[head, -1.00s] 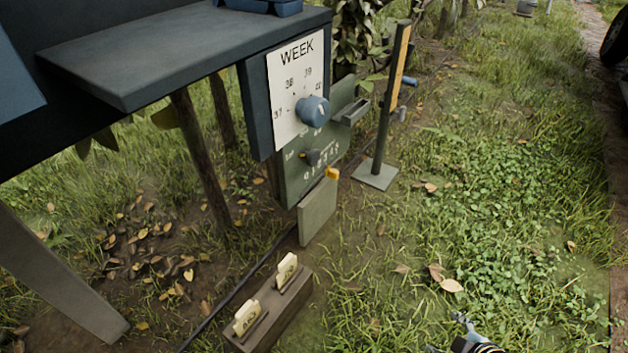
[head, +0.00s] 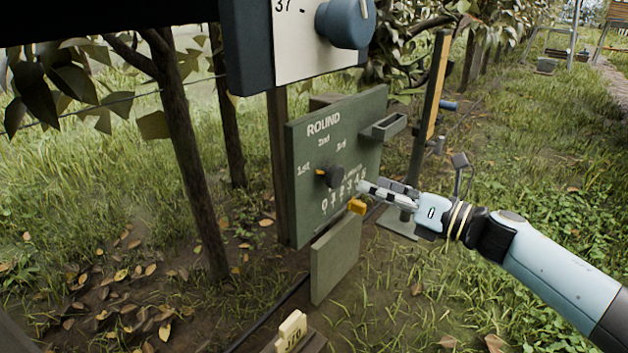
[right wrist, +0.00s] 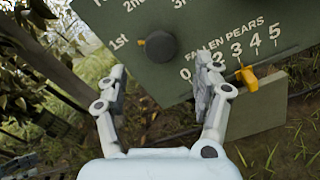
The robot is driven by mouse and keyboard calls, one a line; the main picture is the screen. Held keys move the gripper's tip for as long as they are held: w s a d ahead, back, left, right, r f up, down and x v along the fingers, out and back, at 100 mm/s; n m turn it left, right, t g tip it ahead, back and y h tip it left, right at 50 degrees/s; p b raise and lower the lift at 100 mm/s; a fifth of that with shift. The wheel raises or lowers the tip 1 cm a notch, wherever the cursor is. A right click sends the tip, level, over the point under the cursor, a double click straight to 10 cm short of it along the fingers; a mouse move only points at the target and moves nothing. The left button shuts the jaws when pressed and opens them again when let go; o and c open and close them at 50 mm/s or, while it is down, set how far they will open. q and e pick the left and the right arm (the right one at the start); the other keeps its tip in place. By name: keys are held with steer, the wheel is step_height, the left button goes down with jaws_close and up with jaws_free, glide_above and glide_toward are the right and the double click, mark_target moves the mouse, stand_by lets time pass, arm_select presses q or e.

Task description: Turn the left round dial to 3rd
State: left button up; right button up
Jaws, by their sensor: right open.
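The round dial (head: 333,177) is a small dark knob with a yellow pointer, on a green board (head: 300,222) marked ROUND, 1st, 2nd and 3rd. Its pointer faces left, toward 1st. The dial also shows in the right wrist view (right wrist: 160,46), with its yellow mark on the left side near 1st. My right gripper (head: 362,186) is open and empty, just right of the dial in the head view. In the right wrist view its two spread fingers (right wrist: 162,75) sit below the dial, one to each side, apart from it. My left gripper is out of view.
A blue WEEK dial (head: 340,24) on a white panel sits above. A yellow slider (head: 357,206) marks the FALLEN PEARS scale, close to my right gripper. A small tray (head: 388,126) juts from the board's right edge, with a post (head: 425,120) beyond.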

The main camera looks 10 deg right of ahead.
mark_target(339, 176)
steer(key=b+x, duration=0.1)
steer(key=x, duration=0.5)
steer(key=shift+w+a+f+b, duration=0.2)
steer(key=shift+w+a+b, duration=0.05)
steer(key=shift+w+b, duration=0.05)
steer(key=shift+x, duration=1.05)
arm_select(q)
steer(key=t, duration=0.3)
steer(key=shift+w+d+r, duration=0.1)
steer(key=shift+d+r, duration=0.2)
arm_select(e)
steer(key=shift+w+a+r, duration=0.1)
steer(key=shift+w+a, duration=0.05)
steer(key=shift+w, duration=0.05)
steer(key=c, duration=1.1)
steer(key=shift+c, duration=0.2)
